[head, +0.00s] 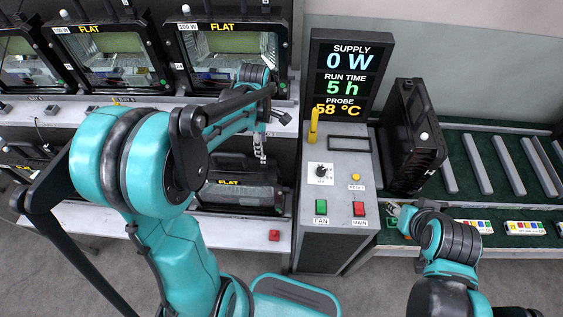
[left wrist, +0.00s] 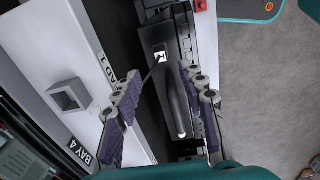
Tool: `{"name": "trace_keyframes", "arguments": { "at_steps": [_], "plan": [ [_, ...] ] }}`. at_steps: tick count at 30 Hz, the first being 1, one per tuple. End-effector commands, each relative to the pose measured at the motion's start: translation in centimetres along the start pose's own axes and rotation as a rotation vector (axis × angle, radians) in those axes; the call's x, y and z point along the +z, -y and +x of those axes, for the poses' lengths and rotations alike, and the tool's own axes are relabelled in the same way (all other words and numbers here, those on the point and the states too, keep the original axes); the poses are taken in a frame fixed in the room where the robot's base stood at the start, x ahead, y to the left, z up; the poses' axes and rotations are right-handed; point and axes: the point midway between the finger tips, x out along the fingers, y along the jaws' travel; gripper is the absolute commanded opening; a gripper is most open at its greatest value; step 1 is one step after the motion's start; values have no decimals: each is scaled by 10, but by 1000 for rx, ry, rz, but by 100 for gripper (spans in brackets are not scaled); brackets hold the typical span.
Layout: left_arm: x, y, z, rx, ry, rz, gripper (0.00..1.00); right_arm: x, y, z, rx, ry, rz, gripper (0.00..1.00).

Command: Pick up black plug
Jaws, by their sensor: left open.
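I cannot make out a black plug clearly in either view. My left gripper (head: 260,148) hangs over the lower shelf, beside a black floodlight housing (head: 240,187) marked FLAT. In the left wrist view its two padded fingers (left wrist: 161,73) are apart, with nothing seen held between them. The black housing (left wrist: 183,95), with a small white label, lies beyond and between the fingers. A thin dark line, perhaps a cable, runs from near the label toward the left finger. My right gripper (head: 402,214) is low over the green bench; its fingers are too small to read.
A grey socket (left wrist: 70,96) sits on the white ledge (left wrist: 50,55) by the BAY 4 label. The control box (head: 335,180) with its display (head: 346,75) stands right of the shelves. A tall black unit (head: 412,140) stands on the green slotted bench (head: 470,155).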

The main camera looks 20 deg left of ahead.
Motion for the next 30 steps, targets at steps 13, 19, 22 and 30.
{"name": "trace_keyframes", "arguments": {
  "at_steps": [13, 19, 22, 30],
  "plan": [
    [2, 0, 54, -10, -1, -34, 41, 11, 0, 15, 0, 0, 0, 40],
    [3, 1, 79, -10, -1, -34, 41, 15, 0, 21, 0, 0, 0, 40],
    [3, 1, 81, -9, -1, -34, 41, 15, 0, 21, 0, 0, 0, 40],
    [3, 1, 80, -9, -1, -33, 18, 15, 0, 21, 0, 0, 0, 40]
  ]
}}
